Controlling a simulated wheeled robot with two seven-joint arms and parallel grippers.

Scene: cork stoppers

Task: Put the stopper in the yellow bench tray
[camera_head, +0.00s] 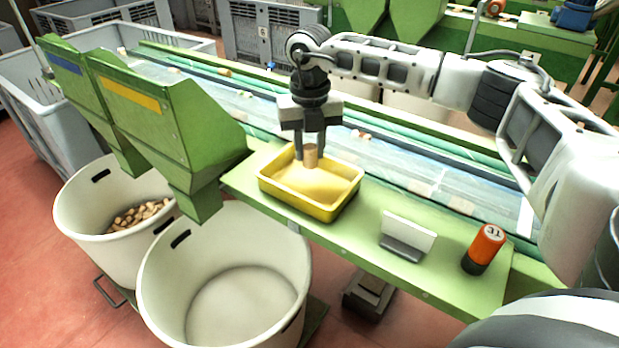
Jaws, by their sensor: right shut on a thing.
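The yellow bench tray (337,208) sits on the green bench beside the conveyor. My right gripper (311,155) points straight down over the back part of the tray. It is shut on a tan cork stopper (311,157), which stands upright between the fingers. The stopper is at about the level of the tray's rim; I cannot tell whether it touches the tray floor. The rest of the tray looks empty. My left gripper is not in view.
A white card holder (407,236) and an orange and black cylinder (484,249) stand on the bench to the right. Green chutes (165,115) rise at left above two white bins, one with corks (140,214), one empty (240,305). The conveyor (420,160) runs behind the tray with a few small pieces.

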